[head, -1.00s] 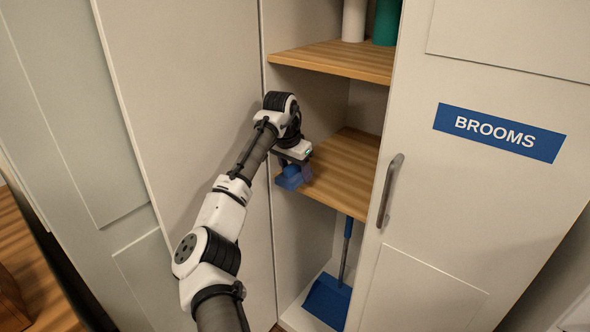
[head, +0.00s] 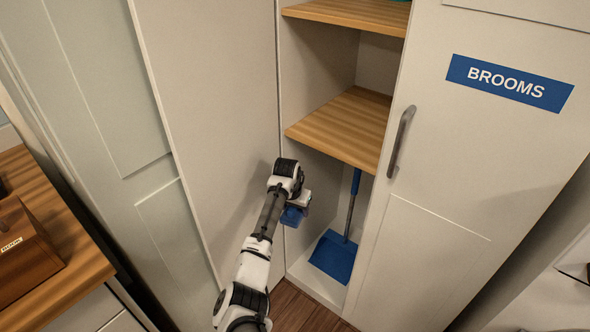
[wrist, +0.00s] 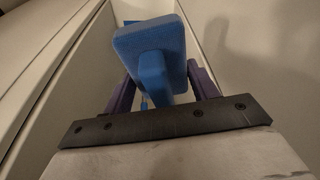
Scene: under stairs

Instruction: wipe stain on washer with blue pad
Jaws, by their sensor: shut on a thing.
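The blue pad (wrist: 150,50) is a flat block with a handle, and it shows large in the wrist view. My gripper (wrist: 158,92) is shut on its handle, with a purple finger on each side. In the head view my gripper (head: 300,205) is low at the front of the open cupboard, below the middle shelf, and the blue pad (head: 292,216) shows partly beneath it. No washer and no stain show in any view.
The cupboard's middle shelf (head: 345,125) is bare where seen. A blue dustpan (head: 335,256) stands on the cupboard floor. The door with the BROOMS sign (head: 510,82) is at right. A wooden box (head: 25,245) sits on a counter (head: 62,185) at left.

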